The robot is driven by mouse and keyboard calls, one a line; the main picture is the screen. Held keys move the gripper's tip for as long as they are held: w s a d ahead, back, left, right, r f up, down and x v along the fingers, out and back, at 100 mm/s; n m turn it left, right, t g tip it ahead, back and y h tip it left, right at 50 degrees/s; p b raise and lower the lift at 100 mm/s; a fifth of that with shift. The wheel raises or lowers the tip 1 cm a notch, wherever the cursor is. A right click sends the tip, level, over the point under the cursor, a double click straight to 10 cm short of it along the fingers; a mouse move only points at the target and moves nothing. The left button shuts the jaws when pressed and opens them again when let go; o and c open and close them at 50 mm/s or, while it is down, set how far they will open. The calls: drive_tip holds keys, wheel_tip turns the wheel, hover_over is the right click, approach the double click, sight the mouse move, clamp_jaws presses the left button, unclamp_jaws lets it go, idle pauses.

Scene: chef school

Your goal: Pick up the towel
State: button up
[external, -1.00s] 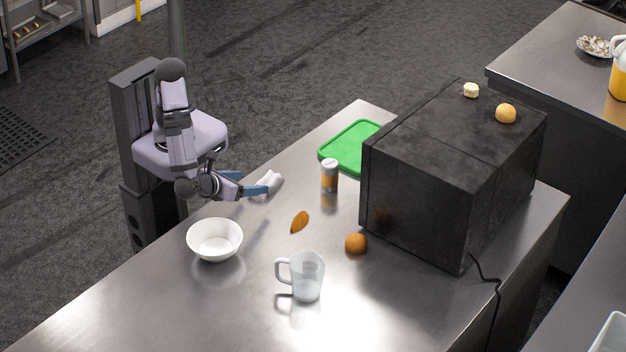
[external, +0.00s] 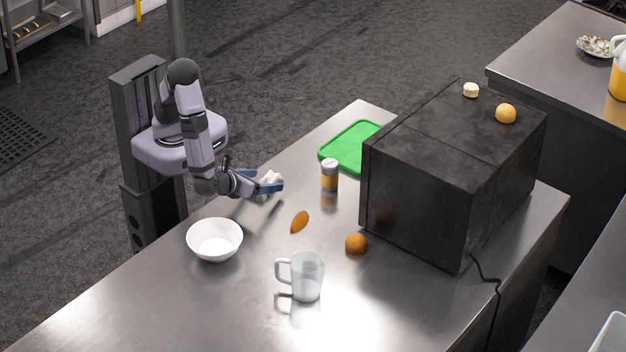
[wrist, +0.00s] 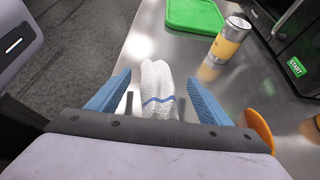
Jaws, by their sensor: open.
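The towel (wrist: 156,88) is white with a blue stripe and lies bunched on the steel counter. In the wrist view it sits between the two blue fingers of my gripper (wrist: 158,92), which is open. In the external view, the towel (external: 271,177) is a small white patch partly hidden by my gripper (external: 270,182), with a finger on each side of it.
A shaker with an orange label (external: 330,176) and a green tray (external: 345,150) stand beyond the towel. An orange-brown oval item (external: 300,221), a white bowl (external: 214,240), a clear jug (external: 307,277) and an orange (external: 356,243) are nearer the camera. A black oven (external: 430,190) stands right.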

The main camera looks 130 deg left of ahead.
sight(262, 183)
drive_tip(key=c, duration=1.3)
drive_tip(key=shift+o, duration=0.2)
drive_tip(key=shift+r, duration=0.15)
drive_tip(key=shift+r+b, duration=0.3)
drive_tip(key=shift+r, duration=4.6)
